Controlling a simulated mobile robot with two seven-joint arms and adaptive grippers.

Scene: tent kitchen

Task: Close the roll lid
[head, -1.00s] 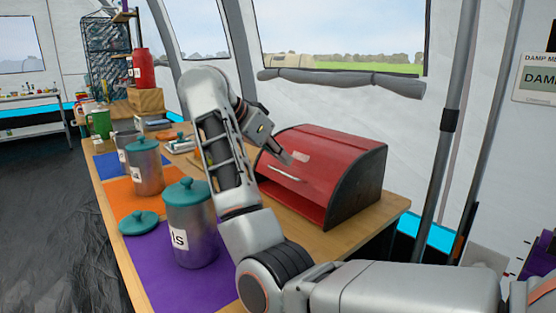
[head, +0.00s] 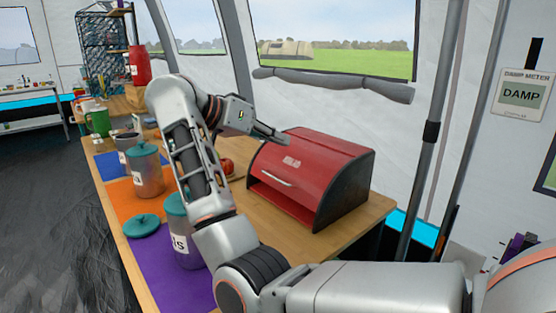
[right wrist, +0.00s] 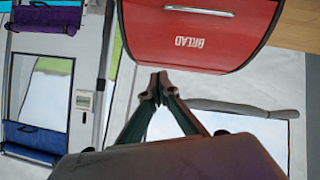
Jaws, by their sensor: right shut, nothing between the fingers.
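A red bread box (head: 315,178) with dark ends stands on the wooden table. Its curved red roll lid (head: 312,155) bears a pale handle (head: 277,178) and a label. A gap shows below the lid's lower edge, so it is partly open. The lid, its handle and the word BREAD also show at the top of the right wrist view (right wrist: 190,40). My right gripper (head: 287,140) is shut and empty, by the top left of the lid. Its fingertips show shut in the right wrist view (right wrist: 158,87), apart from the lid. My left gripper is not in view.
Grey canisters with teal lids (head: 147,170) stand on coloured mats left of my right arm. A loose teal lid (head: 141,225) lies on the table. A red round item (head: 227,166) sits between my arm and the box. The tent wall is behind.

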